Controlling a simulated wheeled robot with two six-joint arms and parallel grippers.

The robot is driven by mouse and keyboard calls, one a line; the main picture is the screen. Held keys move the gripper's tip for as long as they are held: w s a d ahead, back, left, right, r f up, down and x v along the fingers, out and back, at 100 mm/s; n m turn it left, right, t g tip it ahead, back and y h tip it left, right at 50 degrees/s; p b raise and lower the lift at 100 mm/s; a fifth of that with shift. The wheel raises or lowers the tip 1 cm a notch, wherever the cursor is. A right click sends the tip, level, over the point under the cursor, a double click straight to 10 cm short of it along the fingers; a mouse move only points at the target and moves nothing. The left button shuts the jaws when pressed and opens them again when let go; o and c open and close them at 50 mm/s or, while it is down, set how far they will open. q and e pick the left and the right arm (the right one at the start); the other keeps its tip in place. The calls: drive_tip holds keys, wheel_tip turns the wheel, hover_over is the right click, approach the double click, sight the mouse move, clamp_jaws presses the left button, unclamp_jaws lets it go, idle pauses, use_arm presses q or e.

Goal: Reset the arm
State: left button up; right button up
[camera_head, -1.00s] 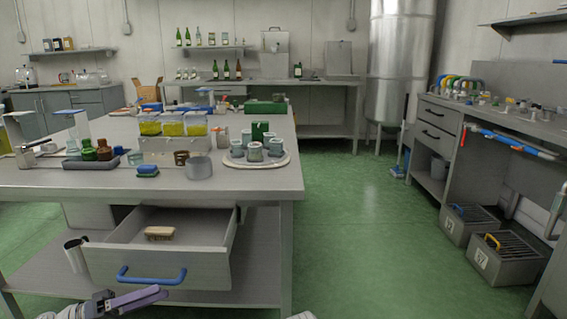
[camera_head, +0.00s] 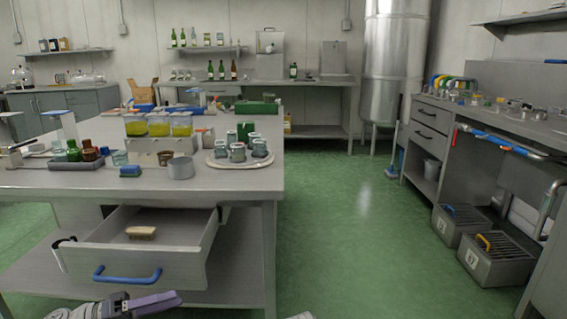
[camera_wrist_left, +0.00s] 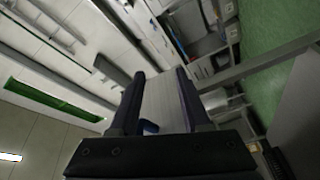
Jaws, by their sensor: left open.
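My left gripper (camera_head: 150,303) shows at the bottom edge of the head view, in front of and below the open drawer. Its jaws are apart and hold nothing that I can see. In the left wrist view the two dark fingers (camera_wrist_left: 158,75) stand apart with a pale surface behind the gap. The open drawer (camera_head: 185,262) with a blue handle (camera_head: 127,275) hangs under the table's front edge. A small wooden brush-like block (camera_head: 141,232) lies in it.
The steel table (camera_head: 225,190) carries jars of yellow-green liquid (camera_head: 158,125), a round tray (camera_head: 215,161) with cups, a steel pot (camera_head: 181,168) and a blue sponge (camera_head: 130,171). Green floor (camera_head: 350,230) is clear to the right. Crates (camera_head: 495,262) stand under the right bench.

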use_arm(q)
drive_tip(key=d+f+n+g+y, duration=0.1)
drive_tip(key=d+f+g+y, duration=0.25)
drive_tip(key=f+y, duration=0.7)
drive_tip(key=d+f+g+y, duration=0.2)
drive_tip(key=d+f+y, duration=0.45)
drive_tip(key=f, duration=0.75)
drive_tip(key=s+d+r+m+y+p, duration=0.2)
drive_tip(key=s+d+r+m+p, duration=0.3)
drive_tip(key=d+r+p, duration=0.6)
wheel_tip(320, 180, up, 37)
drive_tip(key=a+n+p, duration=0.1)
drive_tip(key=p, duration=3.5)
drive_tip(key=shift+s+a+n+g+p, duration=0.25)
drive_tip(key=shift+a+n+g+p, duration=0.1)
drive_tip(key=shift+g, duration=0.1)
